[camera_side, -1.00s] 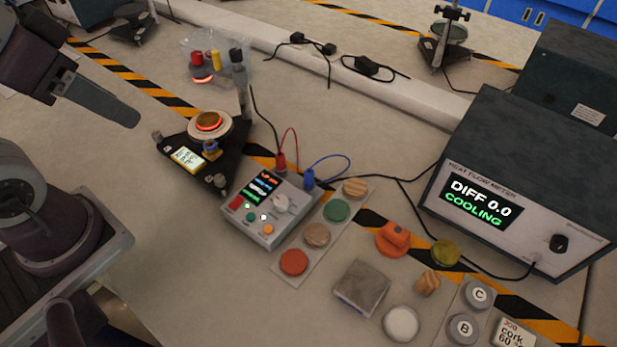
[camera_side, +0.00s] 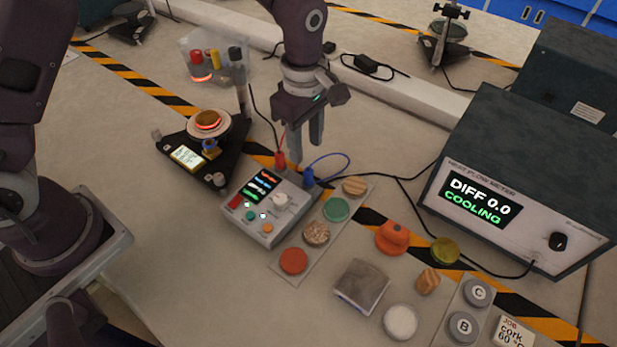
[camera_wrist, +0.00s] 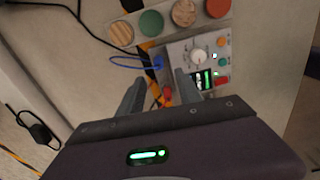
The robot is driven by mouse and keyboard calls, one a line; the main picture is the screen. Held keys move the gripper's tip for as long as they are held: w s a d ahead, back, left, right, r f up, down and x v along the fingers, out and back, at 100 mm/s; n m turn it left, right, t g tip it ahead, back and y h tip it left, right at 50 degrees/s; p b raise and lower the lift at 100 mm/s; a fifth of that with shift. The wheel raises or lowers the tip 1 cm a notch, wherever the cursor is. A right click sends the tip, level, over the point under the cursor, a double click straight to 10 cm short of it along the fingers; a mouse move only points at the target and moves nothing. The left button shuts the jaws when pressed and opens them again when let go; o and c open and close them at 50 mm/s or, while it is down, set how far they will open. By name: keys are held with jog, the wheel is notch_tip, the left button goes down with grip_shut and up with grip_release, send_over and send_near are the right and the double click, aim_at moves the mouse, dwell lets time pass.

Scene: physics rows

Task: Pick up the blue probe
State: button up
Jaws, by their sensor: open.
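The blue probe (camera_side: 308,178) stands upright at the back corner of the grey control box (camera_side: 262,228), its blue cable looping up and right. In the wrist view the blue probe (camera_wrist: 158,62) shows just beyond the fingertips, between their lines. My gripper (camera_side: 306,153) points down above the probe, fingers apart and empty. In the wrist view its fingers (camera_wrist: 159,76) frame the probe area. A red probe (camera_side: 280,160) with a red cable stands close to the left of the blue one.
A strip of round samples (camera_side: 317,233) lies right of the box. A black stand with a glowing disc (camera_side: 208,122) is to the left. A heat flow meter (camera_side: 515,190) stands at right. An orange object (camera_side: 393,238) and a grey block (camera_side: 361,285) lie in front.

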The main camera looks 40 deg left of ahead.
aim_at(308, 170)
jog(key=shift+n, duration=0.3)
jog(key=f, duration=0.8)
jog(key=shift+w+d+f, duration=0.15)
jog(key=shift+d+f, duration=0.05)
grip_shut()
